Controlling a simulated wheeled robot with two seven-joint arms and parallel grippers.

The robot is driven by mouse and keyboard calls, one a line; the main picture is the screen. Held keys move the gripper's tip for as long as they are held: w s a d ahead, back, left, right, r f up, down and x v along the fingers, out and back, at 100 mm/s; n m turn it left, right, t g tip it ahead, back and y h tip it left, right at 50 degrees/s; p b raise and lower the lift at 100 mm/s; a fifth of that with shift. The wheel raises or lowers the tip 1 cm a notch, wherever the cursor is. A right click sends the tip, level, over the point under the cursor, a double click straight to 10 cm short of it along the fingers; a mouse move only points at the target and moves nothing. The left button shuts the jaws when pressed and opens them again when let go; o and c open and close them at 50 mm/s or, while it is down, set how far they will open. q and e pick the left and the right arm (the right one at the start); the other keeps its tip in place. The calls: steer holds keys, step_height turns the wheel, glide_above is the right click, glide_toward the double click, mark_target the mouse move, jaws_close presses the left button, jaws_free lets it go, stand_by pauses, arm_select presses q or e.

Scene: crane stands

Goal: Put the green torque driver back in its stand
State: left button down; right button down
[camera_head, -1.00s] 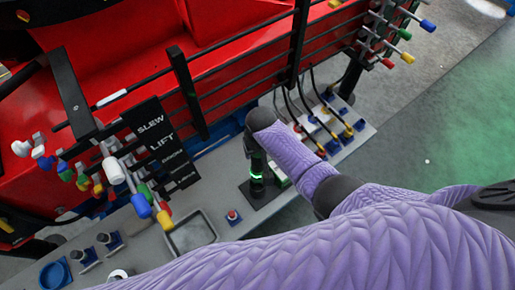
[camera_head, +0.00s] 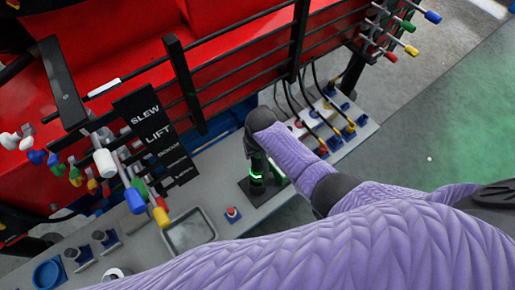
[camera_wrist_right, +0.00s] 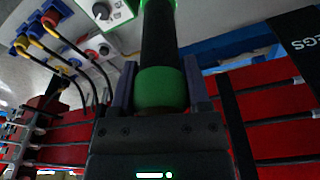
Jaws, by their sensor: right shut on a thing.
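My right gripper (camera_head: 256,145) is over the grey shelf, largely hidden behind its own wrist in the head view. In the right wrist view its fingers (camera_wrist_right: 160,92) are shut on the torque driver (camera_wrist_right: 160,88), which has a black grip and green bands. In the head view the driver (camera_head: 257,167) shows as a short upright dark piece with a green lit ring, just below the gripper. A black square stand base (camera_head: 269,193) lies under it on the shelf. I cannot tell whether the driver's lower end is seated in it. My left gripper is out of view.
A red button (camera_head: 233,213) and a square tray (camera_head: 190,232) sit left of the stand. Coloured levers (camera_head: 135,195) and a label board (camera_head: 155,135) stand further left. Cabled plugs (camera_head: 325,125) are to the right. Black rails (camera_head: 235,95) run behind the gripper.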

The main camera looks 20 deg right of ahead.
steer(key=shift+f+b, duration=2.3)
steer(key=shift+f, duration=0.5)
jaws_free()
steer(key=r+p, duration=0.1)
steer(key=p, duration=0.1)
steer(key=r+p, duration=0.4)
steer(key=shift+s+r, duration=0.1)
steer(key=shift+s, duration=0.3)
